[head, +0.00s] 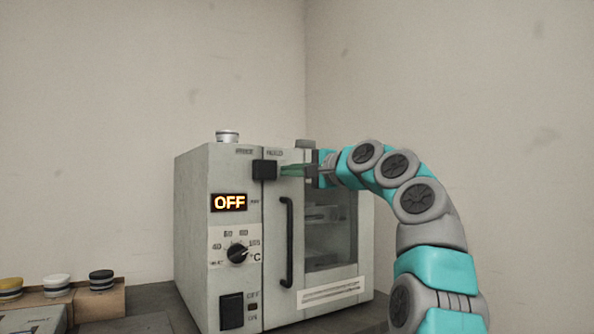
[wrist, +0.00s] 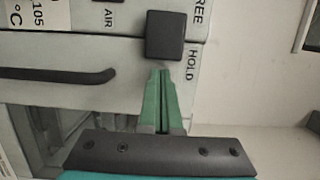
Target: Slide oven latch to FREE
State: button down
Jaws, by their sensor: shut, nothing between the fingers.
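The oven (head: 228,270) is a pale grey cabinet with its door shut. Its latch is a black square block (head: 265,169) near the top of the front, across the seam between panel and door. FREE is printed to its upper left and HOLD to its upper right. In the wrist view the latch (wrist: 165,35) lies between the two words. My gripper (head: 282,171) has green fingers, shut and empty, at the latch's right, HOLD side. In the wrist view the fingertips (wrist: 159,72) are right at the block's edge; I cannot tell whether they touch.
A black door handle (head: 287,242) stands below the latch. Left of it are an OFF display (head: 229,202), a dial (head: 238,252) and a rocker switch (head: 231,311). A round cap (head: 227,136) sits on top. Several knobs stand on a box (head: 100,301) at lower left.

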aim_at(269, 170)
jog(key=shift+s+a, duration=0.2)
jog(key=shift+a, duration=0.1)
jog(key=shift+s+a+r, duration=0.15)
jog(key=shift+s+a, duration=0.25)
jog(key=shift+s+a+b, duration=0.3)
jog(key=shift+s+a, duration=0.1)
jog(key=shift+a, duration=0.2)
jog(key=shift+s+a+b, duration=0.25)
jog(key=shift+s+a, duration=0.1)
jog(key=shift+a, duration=0.25)
jog(key=shift+d, duration=0.1)
